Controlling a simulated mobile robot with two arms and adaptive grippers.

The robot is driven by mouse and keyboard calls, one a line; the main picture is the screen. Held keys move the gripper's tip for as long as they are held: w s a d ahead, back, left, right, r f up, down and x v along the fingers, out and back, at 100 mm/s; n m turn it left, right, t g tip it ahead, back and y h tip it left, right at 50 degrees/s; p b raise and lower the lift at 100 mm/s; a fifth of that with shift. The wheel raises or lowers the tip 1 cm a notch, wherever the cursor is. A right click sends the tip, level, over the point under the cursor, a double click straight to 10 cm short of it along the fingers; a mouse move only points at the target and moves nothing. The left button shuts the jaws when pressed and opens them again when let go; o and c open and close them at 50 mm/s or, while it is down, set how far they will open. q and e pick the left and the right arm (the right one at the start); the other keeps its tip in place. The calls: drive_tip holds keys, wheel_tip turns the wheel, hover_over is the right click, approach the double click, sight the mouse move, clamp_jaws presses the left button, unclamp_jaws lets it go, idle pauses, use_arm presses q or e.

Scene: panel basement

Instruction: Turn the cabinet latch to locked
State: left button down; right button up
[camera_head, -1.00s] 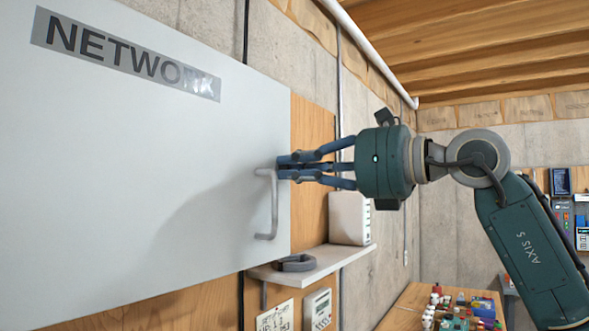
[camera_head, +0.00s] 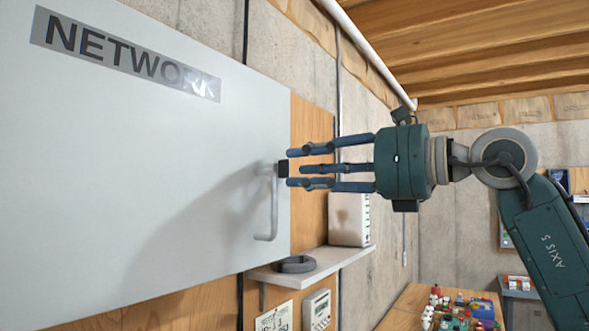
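The white cabinet door (camera_head: 120,190) labelled NETWORK fills the left and looks shut. A silver bar handle (camera_head: 273,210) hangs upright near its right edge. A small black block (camera_head: 283,169), apparently the latch, sits at the door edge beside the handle's top; its locked or unlocked position cannot be told. My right gripper (camera_head: 296,168) comes in from the right with fingers spread, open and empty. Its fingertips are just right of the black block, with the middle finger level with it; contact cannot be told. My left gripper is out of view.
Below the door, a small shelf (camera_head: 322,262) holds a white router-like box (camera_head: 349,219) and a dark coil (camera_head: 296,264). A wooden table (camera_head: 410,300) with several small items stands lower right. A conduit (camera_head: 370,55) runs along the upper wall.

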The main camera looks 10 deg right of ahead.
drive_tip(key=v, duration=0.9)
drive_tip(key=shift+s+d, duration=0.15)
drive_tip(key=shift+d, duration=0.05)
